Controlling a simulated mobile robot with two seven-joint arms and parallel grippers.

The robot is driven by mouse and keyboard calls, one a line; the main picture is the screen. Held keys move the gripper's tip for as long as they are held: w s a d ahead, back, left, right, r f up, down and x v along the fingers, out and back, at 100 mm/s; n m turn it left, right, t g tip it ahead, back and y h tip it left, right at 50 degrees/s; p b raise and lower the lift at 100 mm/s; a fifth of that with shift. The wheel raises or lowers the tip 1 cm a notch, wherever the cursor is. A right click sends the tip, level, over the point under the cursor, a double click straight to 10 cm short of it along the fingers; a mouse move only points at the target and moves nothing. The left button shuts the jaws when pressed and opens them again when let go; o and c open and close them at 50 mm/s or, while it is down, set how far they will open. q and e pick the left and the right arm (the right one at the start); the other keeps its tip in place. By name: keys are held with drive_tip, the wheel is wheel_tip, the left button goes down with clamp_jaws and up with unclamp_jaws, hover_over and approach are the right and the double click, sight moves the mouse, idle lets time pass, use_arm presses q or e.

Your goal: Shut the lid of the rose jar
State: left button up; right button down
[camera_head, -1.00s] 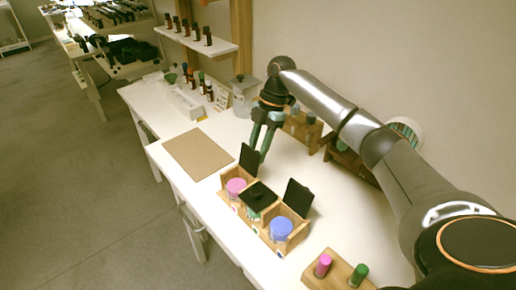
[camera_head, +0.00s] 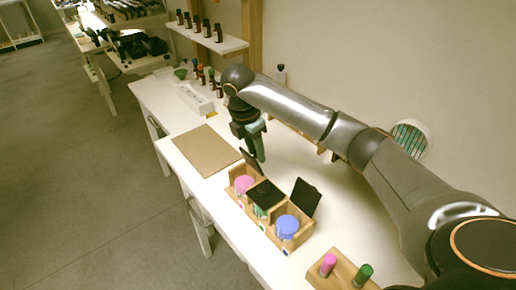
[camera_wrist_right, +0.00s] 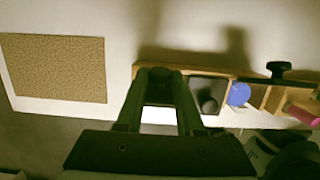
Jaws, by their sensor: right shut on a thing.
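A wooden rack (camera_head: 300,238) holds three jars in a row. The jar with the pink top (camera_head: 243,183), which I take as the rose jar, is at the far left end. Its dark lid (camera_head: 248,158) stands raised behind it, partly hidden by my right gripper (camera_head: 258,156). That gripper points down behind the lid, its fingers shut on the lid. In the right wrist view the fingers (camera_wrist_right: 162,80) close around a dark round piece, and the pink jar is hidden. My left gripper is not in view.
The middle jar's black lid (camera_head: 265,193) is down. The blue-topped jar (camera_head: 287,226) has its lid (camera_head: 305,199) standing open. A brown mat (camera_head: 205,150) lies left of the rack. A wooden block (camera_head: 343,272) with pink and green bottles stands in front.

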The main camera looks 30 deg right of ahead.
drive_tip(key=shift+a, duration=0.1)
idle(0.4)
drive_tip(key=c, duration=0.5)
unclamp_jaws()
drive_tip(key=shift+c, duration=0.2)
drive_tip(key=v, duration=1.2)
drive_tip(key=shift+a+r, duration=0.15)
drive_tip(key=shift+r, duration=0.1)
